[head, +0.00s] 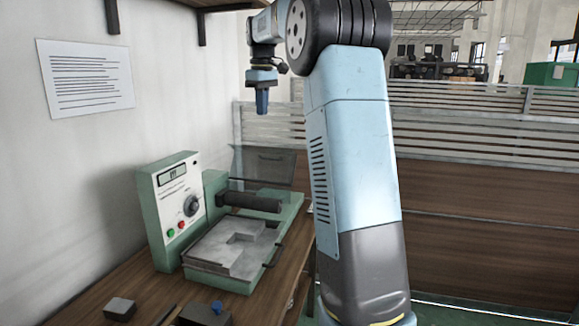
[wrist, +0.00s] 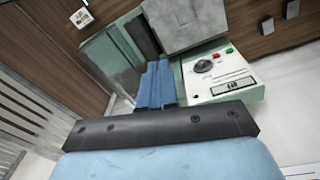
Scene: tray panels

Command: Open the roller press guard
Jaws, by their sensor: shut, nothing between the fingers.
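The roller press (head: 240,275) is a green machine on the bench, with a control box (head: 172,205), a dark roller (head: 250,201) and a grey plate (head: 228,250) on its bed. Its guard (head: 262,166) is a see-through dark panel standing up, tilted, behind the roller, clear of the plate. The guard also shows in the wrist view (wrist: 108,62), left of my fingers. My gripper (head: 262,112) is shut and empty, pointing down well above the press, apart from the guard. The blue fingers (wrist: 158,68) hide part of the roller in the wrist view.
A grey block (head: 120,308) and a dark block with a blue knob (head: 204,315) lie at the bench's near end. A wall with a paper notice (head: 85,77) rises at left. A slatted partition (head: 450,105) stands behind. Air above the press is free.

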